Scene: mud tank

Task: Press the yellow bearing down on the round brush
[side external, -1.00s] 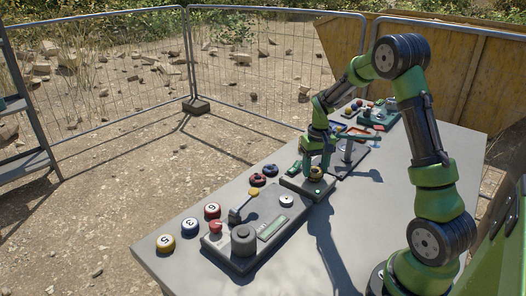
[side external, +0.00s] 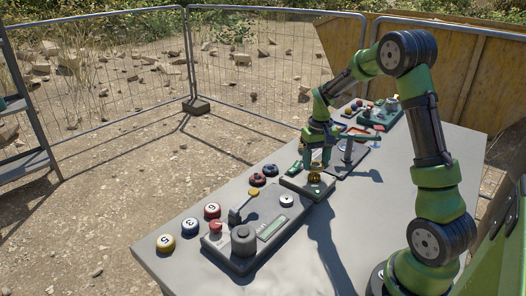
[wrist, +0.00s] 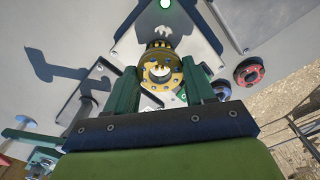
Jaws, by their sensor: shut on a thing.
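The yellow bearing (wrist: 161,72) is a ring with holes around its face, and it sits between the two green fingers of my gripper (wrist: 160,80) in the wrist view. My gripper is shut on it. In the side view my gripper (side external: 315,164) points down over a small grey plate, with the yellow bearing at its fingertips. A dark and yellow round part (wrist: 157,48), which looks like the round brush, stands just beyond the bearing on that plate. The bearing hides much of it. I cannot tell whether the two touch.
The grey plate (side external: 296,184) carries a green light (wrist: 165,3). A larger grey panel (side external: 258,245) with a lever and knobs stands to the left, with numbered balls (side external: 165,243) beside it. A red-ringed button (wrist: 249,71) lies near.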

